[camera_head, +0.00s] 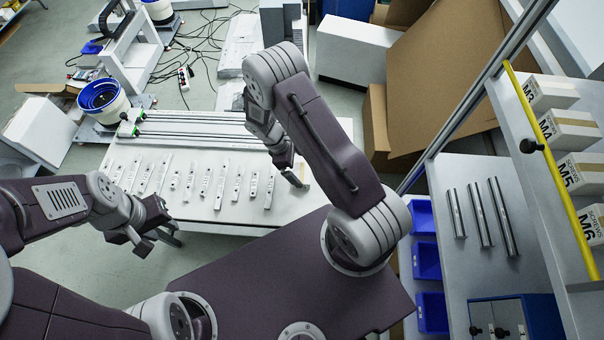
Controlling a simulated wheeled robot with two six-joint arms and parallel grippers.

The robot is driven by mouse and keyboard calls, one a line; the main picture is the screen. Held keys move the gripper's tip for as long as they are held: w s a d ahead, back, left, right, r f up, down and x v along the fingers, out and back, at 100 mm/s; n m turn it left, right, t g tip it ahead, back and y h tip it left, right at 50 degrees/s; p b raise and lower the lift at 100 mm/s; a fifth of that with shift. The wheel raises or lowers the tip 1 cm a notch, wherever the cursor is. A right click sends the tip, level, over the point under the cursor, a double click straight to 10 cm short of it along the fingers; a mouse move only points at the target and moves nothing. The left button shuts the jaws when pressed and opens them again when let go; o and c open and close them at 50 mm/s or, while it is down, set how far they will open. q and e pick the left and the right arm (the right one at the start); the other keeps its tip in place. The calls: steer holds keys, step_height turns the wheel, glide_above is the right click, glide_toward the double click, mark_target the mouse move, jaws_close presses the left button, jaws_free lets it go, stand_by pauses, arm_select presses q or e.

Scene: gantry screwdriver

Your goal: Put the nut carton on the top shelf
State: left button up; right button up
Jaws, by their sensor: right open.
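Several small white cartons stand in a row on the shelf (532,150) at the right, behind its yellow front bar. They are marked M3 (550,94), M4 (570,130), M5 (582,175) and M6 (594,222); I cannot tell which one is the nut carton. My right gripper (296,178) is open over the right end of the white workbench, well to the left of the shelf. My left gripper (142,240) hangs in front of the bench's left part, far from the cartons; its jaws are too unclear to judge.
The white workbench (200,212) carries a row of flat metal parts and long rails. Three metal rods (478,215) lie on a grey surface at the right, beside blue bins (426,262).

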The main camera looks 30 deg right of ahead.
mark_target(303, 173)
steer(key=shift+w+d+f, duration=0.1)
steer(key=shift+w+f, duration=0.05)
steer(key=shift+f, duration=0.05)
steer(key=shift+d+f, duration=0.15)
steer(key=shift+f, duration=0.2)
steer(key=x, duration=0.4)
steer(key=shift+s+p, duration=0.35)
steer(key=shift+p, duration=0.05)
steer(key=shift+f, duration=0.2)
steer(key=c, duration=1.9)
step_height(303, 173, up, 5)
steer(key=shift+s+f+b, duration=0.2)
steer(key=shift+b, duration=0.1)
steer(key=shift+c, duration=0.2)
steer(key=s+r+b, duration=0.2)
steer(key=s+r, duration=0.4)
steer(key=s, duration=0.5)
steer(key=shift+d+r, duration=0.3)
steer(key=shift+d, duration=0.15)
